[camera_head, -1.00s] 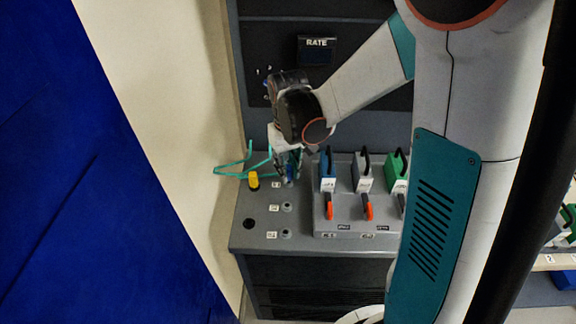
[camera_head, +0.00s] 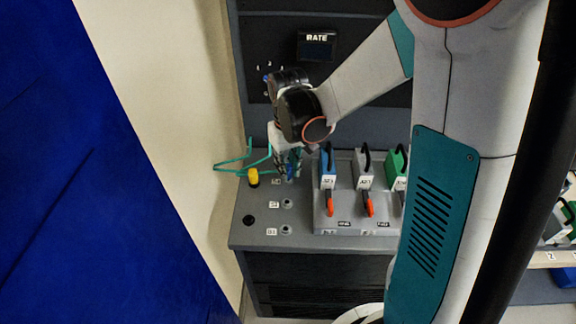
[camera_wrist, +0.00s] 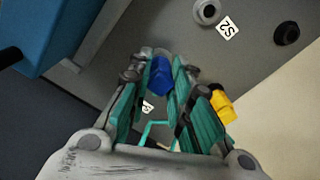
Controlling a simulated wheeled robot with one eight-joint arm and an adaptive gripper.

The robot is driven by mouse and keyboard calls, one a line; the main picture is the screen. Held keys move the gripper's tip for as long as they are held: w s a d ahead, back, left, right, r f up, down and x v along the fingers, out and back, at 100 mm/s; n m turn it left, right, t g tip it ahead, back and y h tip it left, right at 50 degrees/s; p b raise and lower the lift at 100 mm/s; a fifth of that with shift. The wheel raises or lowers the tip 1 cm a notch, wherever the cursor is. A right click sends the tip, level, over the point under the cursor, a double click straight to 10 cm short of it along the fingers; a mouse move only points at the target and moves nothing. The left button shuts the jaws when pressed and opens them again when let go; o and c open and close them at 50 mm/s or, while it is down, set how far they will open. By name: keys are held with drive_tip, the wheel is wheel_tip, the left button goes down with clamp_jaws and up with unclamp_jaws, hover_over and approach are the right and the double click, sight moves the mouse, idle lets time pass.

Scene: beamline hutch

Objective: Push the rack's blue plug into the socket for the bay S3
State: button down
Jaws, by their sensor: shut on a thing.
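My gripper (camera_head: 289,166) points down at the back left of the grey console and is shut on the blue plug (camera_wrist: 160,75). In the wrist view the plug sits between the teal fingers, and a grey socket rim (camera_wrist: 148,51) shows just beyond it. The plug looks lined up with this socket. I cannot tell how deep it sits. The neighbouring socket (camera_wrist: 207,11) is empty and has the label S2 (camera_wrist: 228,28).
A black round fitting (camera_head: 249,220) is nearer the front. A raised panel with blue, white and green handled blocks (camera_head: 328,168) and orange-red levers (camera_head: 369,208) stands to the right.

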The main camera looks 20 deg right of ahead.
drive_tip(key=shift+f, duration=0.4)
drive_tip(key=c, duration=1.4)
unclamp_jaws()
drive_tip(key=shift+o, duration=0.2)
